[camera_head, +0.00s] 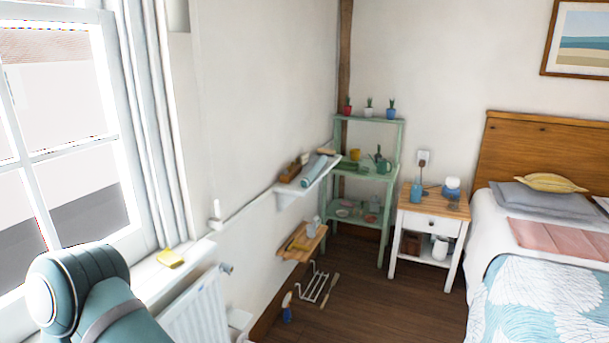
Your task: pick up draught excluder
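A long grey-blue roll (314,170) lies on the white wall shelf (287,189) in the middle of the head view. It may be the draught excluder, but it is too small to be sure. No other long stuffed roll shows clearly. Part of my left arm shows at the lower left, by the window. My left gripper is outside the picture. My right arm and gripper are not in view either.
A radiator (196,308) stands under the windowsill at left. A lower wooden shelf (301,242), a green shelf unit (386,217), a white nightstand (429,226) and a bed (527,290) stand beyond. A wire rack (313,284) and spray bottle (287,307) occupy the floor.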

